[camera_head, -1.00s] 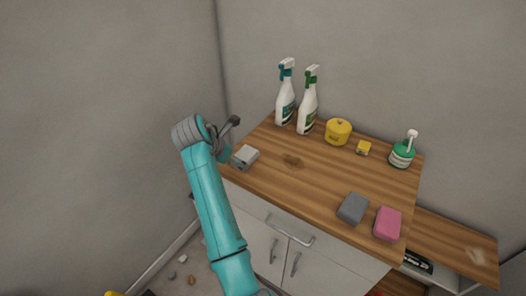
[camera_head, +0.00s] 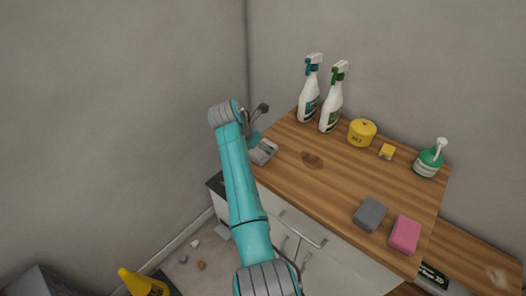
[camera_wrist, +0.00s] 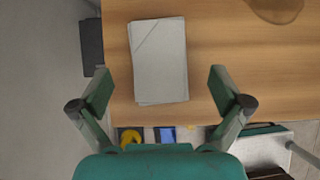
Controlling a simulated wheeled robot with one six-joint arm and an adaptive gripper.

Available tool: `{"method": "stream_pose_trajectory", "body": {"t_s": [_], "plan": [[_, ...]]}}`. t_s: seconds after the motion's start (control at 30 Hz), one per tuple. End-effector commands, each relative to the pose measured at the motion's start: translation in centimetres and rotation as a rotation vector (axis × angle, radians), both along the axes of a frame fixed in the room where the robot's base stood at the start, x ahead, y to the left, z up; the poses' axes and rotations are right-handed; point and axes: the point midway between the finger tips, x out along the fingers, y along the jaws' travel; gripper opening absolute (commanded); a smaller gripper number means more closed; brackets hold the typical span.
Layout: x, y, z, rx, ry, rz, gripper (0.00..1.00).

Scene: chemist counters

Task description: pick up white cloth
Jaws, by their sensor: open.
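The white cloth (camera_wrist: 158,62) lies folded and flat near the edge of the wooden counter top in the wrist view. In the head view the cloth (camera_head: 263,152) looks light grey, at the counter's left corner, partly hidden behind my arm. My gripper (camera_wrist: 163,80) is open and empty. In the wrist view its two fingers stand apart, one to each side of the cloth's lower part, with clear gaps. In the head view my gripper (camera_head: 256,124) is over the counter's left corner by the cloth. Its height above the cloth is hard to tell.
Two spray bottles (camera_head: 320,95), a yellow pot (camera_head: 362,132), a small yellow block (camera_head: 387,152) and a green pump bottle (camera_head: 429,160) stand at the back. Grey (camera_head: 370,214) and pink (camera_head: 405,234) sponges lie at the front right. A brown stain (camera_head: 312,160) marks the counter.

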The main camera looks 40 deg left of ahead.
Motion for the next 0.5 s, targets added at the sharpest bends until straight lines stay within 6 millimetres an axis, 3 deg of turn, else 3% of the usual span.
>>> {"method": "stream_pose_trajectory", "body": {"t_s": [0.2,0.47,0.5], "plan": [[1.2,-0.1,-2.0,-0.001,0.0,0.001,1.0],[1.4,-0.1,-2.2,0.001,-0.001,0.001,1.0],[1.4,-0.1,-2.2,0.001,-0.001,0.001,0.93]]}}
